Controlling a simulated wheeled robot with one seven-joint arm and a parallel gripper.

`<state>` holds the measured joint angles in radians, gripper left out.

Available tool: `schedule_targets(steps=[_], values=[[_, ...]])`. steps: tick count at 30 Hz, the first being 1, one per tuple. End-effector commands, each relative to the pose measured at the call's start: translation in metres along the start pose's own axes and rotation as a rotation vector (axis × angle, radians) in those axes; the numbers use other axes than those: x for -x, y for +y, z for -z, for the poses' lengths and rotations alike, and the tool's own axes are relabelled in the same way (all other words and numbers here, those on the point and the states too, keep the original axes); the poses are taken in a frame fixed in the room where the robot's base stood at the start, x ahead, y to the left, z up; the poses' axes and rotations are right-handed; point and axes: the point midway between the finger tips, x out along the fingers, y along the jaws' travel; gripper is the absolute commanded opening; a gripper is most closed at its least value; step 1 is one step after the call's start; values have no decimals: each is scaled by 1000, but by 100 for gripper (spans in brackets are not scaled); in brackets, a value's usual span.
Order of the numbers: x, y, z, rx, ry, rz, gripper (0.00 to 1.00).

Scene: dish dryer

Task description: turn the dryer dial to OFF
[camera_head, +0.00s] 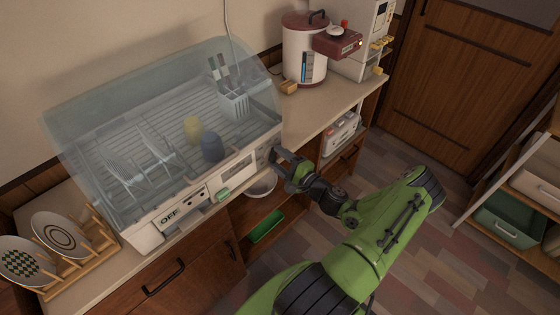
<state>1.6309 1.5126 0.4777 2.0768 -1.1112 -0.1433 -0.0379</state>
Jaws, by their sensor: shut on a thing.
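The dish dryer (140,232) stands on the counter with its clear lid closed over a rack. An OFF label (169,217) shows at the left of its front panel, and a green piece (223,195) sits farther right on the panel. My gripper (274,157) is at the right end of the dryer's front, its fingers shut at the panel there. The dial is hidden by the fingers or too small to make out, so its setting cannot be read.
Plates in a wooden rack (100,243) stand left of the dryer. A red and white water dispenser (303,55) stands at the back right. Below the counter are a white bowl (262,187) and a green tray (266,226). A shelf cart (510,185) stands at the far right.

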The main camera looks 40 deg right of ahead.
Motion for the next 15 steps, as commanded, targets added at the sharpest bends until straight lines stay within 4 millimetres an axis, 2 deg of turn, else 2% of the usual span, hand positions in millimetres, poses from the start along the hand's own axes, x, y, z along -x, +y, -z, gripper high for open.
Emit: schedule_targets(steps=[6,15], values=[[0,2,0,168,-1,-2,23],[0,1,0,319,-1,-1,23]])
